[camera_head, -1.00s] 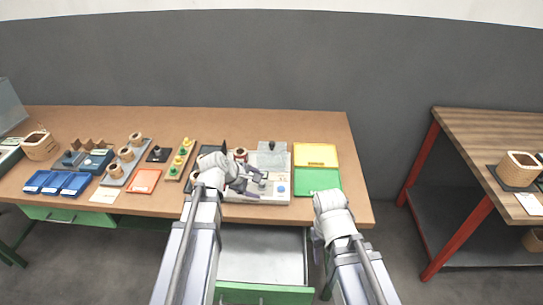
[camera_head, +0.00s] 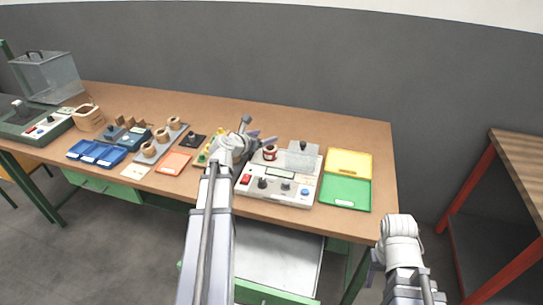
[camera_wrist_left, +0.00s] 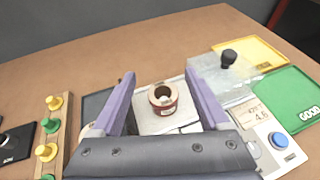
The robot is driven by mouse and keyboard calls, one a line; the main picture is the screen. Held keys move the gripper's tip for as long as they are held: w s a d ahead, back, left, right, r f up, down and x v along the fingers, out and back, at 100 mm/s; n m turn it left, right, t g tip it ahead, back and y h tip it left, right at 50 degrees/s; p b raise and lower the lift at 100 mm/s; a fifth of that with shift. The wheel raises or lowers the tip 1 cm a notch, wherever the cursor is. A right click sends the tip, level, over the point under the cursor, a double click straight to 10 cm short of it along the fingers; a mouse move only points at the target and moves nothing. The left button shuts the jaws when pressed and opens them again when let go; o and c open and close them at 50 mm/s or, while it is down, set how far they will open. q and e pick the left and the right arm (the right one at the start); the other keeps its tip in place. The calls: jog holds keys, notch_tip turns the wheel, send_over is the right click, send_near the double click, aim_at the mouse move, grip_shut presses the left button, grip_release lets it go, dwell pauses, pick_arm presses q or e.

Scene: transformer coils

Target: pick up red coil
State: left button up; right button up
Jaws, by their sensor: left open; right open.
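The red coil (camera_head: 270,152), a small reel with a red band and pale rims, stands upright on the grey tester (camera_head: 290,196). In the left wrist view the red coil (camera_wrist_left: 163,98) shows from above, between and beyond my spread fingers, on a pale plate. My left gripper (camera_head: 258,131) is open and empty, just left of the coil and apart from it. My right gripper (camera_head: 375,263) is low at the right, off the table's front edge. It is mostly hidden by its arm.
A clear cover with a black knob (camera_head: 303,155) stands right of the coil. The yellow tray (camera_head: 349,163) and green tray (camera_head: 345,192) lie further right. A board with yellow and green pegs (camera_wrist_left: 50,130) is close to the left gripper. An open drawer (camera_head: 275,258) juts out below.

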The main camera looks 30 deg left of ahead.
pick_arm(q)
jog(key=b, duration=0.6)
send_near(272, 147)
jog(key=x, duration=0.3)
jog(key=shift+w+d+f, duration=0.1)
jog(key=shift+w+f, duration=0.15)
jog(key=shift+w, duration=0.05)
jog(key=shift+x, duration=1.1)
jog(key=shift+w, duration=0.15)
jog(key=b+x, duration=0.2)
jog(key=x, duration=0.3)
jog(key=shift+c, duration=0.3)
jog(key=c, duration=1.1)
jog(key=shift+r, duration=0.1)
jog(key=shift+c, duration=0.2)
